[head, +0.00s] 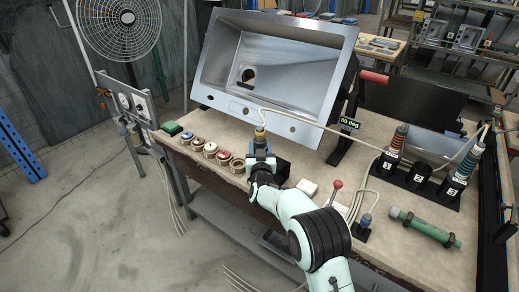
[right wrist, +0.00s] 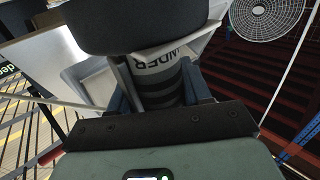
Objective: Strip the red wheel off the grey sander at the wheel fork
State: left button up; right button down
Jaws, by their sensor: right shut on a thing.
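My right gripper (head: 262,150) is shut on a tool, in front of the sink. The tool's brass-coloured hose end (head: 260,134) stands up above the jaws. In the right wrist view the jaws (right wrist: 162,88) clasp a grey cylinder (right wrist: 160,68) with dark bands and a label ending in "NDER", which looks like the grey sander. A dark rounded block (right wrist: 140,25) covers the top of that view. No red wheel shows on the tool; its working end is hidden. I cannot single out the wheel fork. My left gripper is not in view.
Coloured discs in round holders (head: 210,149) line the bench's left front edge. A tilted steel sink (head: 275,75) stands behind. Numbered docks at right hold a red-banded tool (head: 397,138) and a teal-banded tool (head: 469,160); dock 2 (head: 418,178) is empty. A hose crosses the bench.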

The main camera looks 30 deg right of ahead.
jog(key=shift+r, duration=0.2)
jog(key=shift+d, duration=0.15)
jog(key=w+d+b, duration=0.1)
jog(key=w+d, duration=0.1)
jog(key=d, duration=0.4)
jog(key=shift+w+d, duration=0.35)
jog(key=shift+w, duration=0.05)
dwell(0.8)
jog(key=shift+r, duration=0.65)
dwell(0.9)
notch_tip(320, 180, up, 9)
jog(key=p, duration=0.5)
jog(key=shift+p, duration=0.35)
dwell(0.5)
jog(key=shift+f, duration=0.1)
